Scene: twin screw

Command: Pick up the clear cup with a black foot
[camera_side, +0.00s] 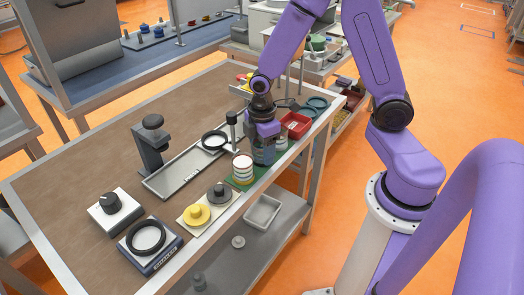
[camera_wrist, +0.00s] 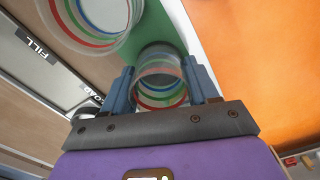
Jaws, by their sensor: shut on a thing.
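My gripper (camera_wrist: 161,90) has a blue finger on each side of a clear cup (camera_wrist: 160,78) with red, green and blue bands, and is shut on it. I look into the cup's mouth in the wrist view; its foot is hidden, so its colour cannot be told. In the side view my gripper (camera_side: 264,155) points down near the table's right edge, and its fingers mostly hide the held cup. A second clear banded cup (camera_wrist: 92,20) is close by at upper left in the wrist view. In the side view this banded cup (camera_side: 243,169) stands left of my gripper.
A green mat (camera_side: 236,186) lies under the cups. A pale board with a yellow knobbed piece (camera_side: 196,213) and a grey one (camera_side: 220,193) is in front. A metal tray (camera_side: 180,175) lies left, near a black stand (camera_side: 152,145). A red bin (camera_side: 295,125) is behind my gripper.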

